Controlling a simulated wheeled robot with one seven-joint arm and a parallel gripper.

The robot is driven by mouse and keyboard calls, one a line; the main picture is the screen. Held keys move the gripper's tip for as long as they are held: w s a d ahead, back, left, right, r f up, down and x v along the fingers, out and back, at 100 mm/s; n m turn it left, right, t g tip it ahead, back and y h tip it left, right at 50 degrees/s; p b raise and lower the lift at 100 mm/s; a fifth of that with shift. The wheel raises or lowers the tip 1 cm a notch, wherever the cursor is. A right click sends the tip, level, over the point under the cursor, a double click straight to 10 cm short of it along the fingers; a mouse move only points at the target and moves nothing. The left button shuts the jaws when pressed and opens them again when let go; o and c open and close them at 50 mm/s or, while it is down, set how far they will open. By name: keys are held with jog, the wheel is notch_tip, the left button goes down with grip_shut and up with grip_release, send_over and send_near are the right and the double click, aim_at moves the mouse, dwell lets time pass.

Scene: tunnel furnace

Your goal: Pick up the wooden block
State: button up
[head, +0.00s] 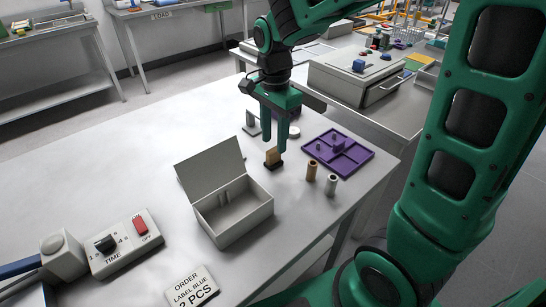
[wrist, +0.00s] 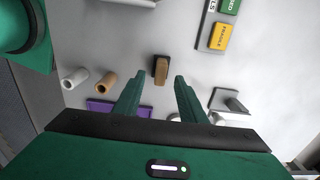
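The wooden block (head: 272,156) is small and tan-brown and stands on a dark base on the white table. It lies behind the open white box and to the left of the purple tray. In the wrist view the block (wrist: 161,70) shows near the middle, just beyond the fingertips and in line with the gap between them. My gripper (head: 274,141) points down above the block, its fingers apart. In the wrist view my gripper (wrist: 157,83) is open with nothing between the fingers. The fingers seem clear of the block; the exact height gap is hard to tell.
A brown cylinder (head: 311,172) and a grey cylinder (head: 331,184) stand to the right. The purple tray (head: 362,161) lies behind them. The open white box (head: 234,224) stands in front. A light stand (head: 252,122) is behind the gripper. The table's left side is clear.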

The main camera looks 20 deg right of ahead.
aim_at(273, 149)
jog(key=f, duration=0.5)
jog(key=shift+w, duration=0.2)
jog(key=shift+c, duration=0.4)
grip_shut()
jog(key=shift+r, duration=0.15)
